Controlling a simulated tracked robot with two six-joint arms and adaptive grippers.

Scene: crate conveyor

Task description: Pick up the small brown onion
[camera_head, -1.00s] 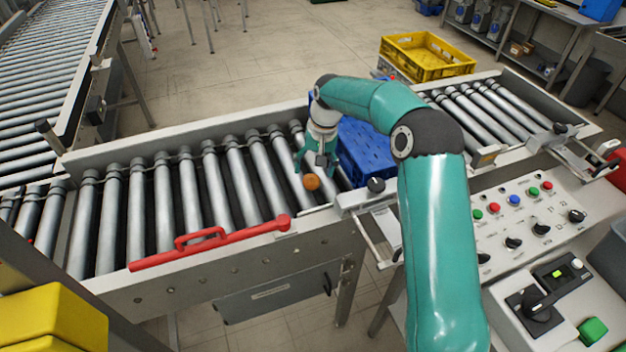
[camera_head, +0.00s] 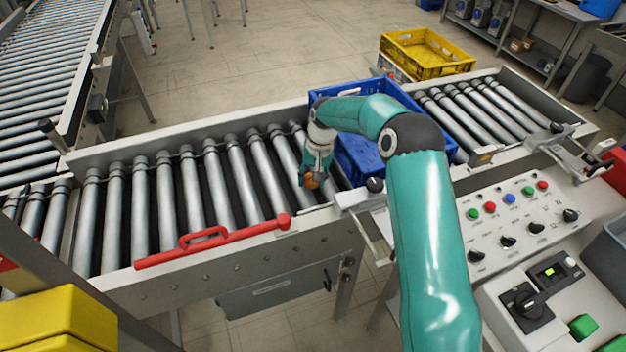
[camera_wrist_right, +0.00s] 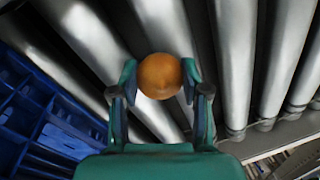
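The small brown onion (camera_head: 311,181) is round and orange-brown. It is at the right end of the near roller section, just left of the blue crate (camera_head: 352,170). My right gripper (camera_head: 313,176) is over it, pointing down. In the right wrist view the onion (camera_wrist_right: 160,76) sits between the two fingertips of the right gripper (camera_wrist_right: 160,80). Both fingertips appear to touch its sides, so the gripper looks shut on it. Metal rollers lie directly behind the onion, and I cannot tell whether it is lifted. My left gripper is not in view.
The roller conveyor (camera_head: 190,190) has a raised far side rail and a red handle (camera_head: 210,240) along its near edge. A control panel (camera_head: 520,215) stands at the right. A yellow crate (camera_head: 427,57) is behind the conveyor. The rollers left of the onion are clear.

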